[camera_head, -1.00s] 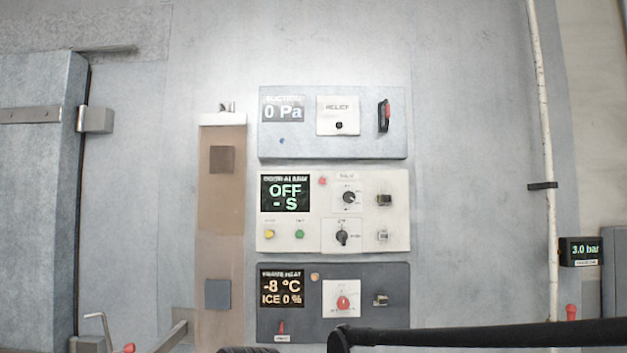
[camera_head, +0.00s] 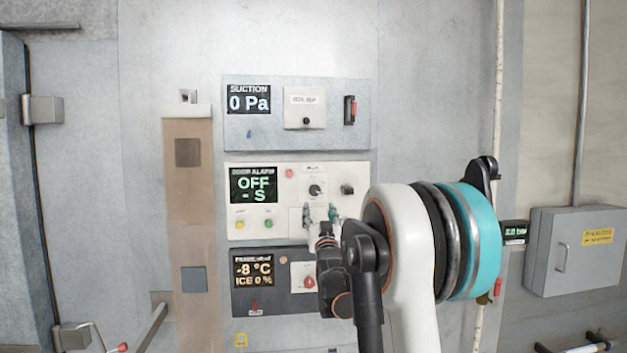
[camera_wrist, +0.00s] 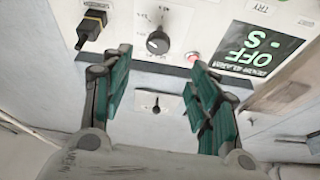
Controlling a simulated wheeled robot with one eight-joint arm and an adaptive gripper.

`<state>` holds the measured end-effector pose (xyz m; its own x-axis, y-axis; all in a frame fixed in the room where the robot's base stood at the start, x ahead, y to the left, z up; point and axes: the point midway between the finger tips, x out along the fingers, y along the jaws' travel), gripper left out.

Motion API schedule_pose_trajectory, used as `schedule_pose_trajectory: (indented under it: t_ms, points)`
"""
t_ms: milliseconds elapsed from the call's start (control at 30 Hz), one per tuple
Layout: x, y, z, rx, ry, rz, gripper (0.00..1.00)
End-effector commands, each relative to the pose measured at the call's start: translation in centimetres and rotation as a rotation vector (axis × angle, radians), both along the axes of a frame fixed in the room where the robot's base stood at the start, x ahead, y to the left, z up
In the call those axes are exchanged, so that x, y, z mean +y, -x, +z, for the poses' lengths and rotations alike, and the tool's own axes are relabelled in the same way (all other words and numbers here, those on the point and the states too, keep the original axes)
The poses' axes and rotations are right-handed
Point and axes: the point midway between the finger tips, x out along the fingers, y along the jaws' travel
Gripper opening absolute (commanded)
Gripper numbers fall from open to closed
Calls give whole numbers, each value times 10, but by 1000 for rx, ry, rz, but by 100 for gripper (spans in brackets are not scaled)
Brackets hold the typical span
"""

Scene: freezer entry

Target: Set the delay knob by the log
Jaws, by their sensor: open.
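The door alarm panel (camera_head: 270,228) is white, and its display (camera_head: 254,185) reads "OFF" and "- S". Its upper black knob (camera_head: 315,190) sits on a white plate right of a red light; the small label above it is blurred. In the wrist view the picture is upside down; the upper knob (camera_wrist: 158,43) shows between and beyond the teal fingertips of my gripper (camera_wrist: 160,60), with no visible contact. I cannot make out a log.
The suction panel (camera_head: 265,135) is above, with a relief knob and a red-handled switch. The dark frame heat panel (camera_head: 275,305) is below. A black switch (camera_head: 347,189) is right of the knob. A brown board (camera_head: 188,230) hangs left; a grey box (camera_head: 575,250) is far right.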

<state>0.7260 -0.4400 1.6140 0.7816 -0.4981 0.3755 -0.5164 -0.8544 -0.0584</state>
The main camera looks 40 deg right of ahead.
Motion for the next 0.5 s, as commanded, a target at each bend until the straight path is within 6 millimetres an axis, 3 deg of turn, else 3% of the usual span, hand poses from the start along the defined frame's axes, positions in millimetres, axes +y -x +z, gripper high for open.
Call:
schedule_pose_trajectory:
  t_ms: [167, 500]
  points:
    - [-10, -8, 6, -5, 11, -7, 54]
    - [-40, -57, 30, -3, 10, -5, 54]
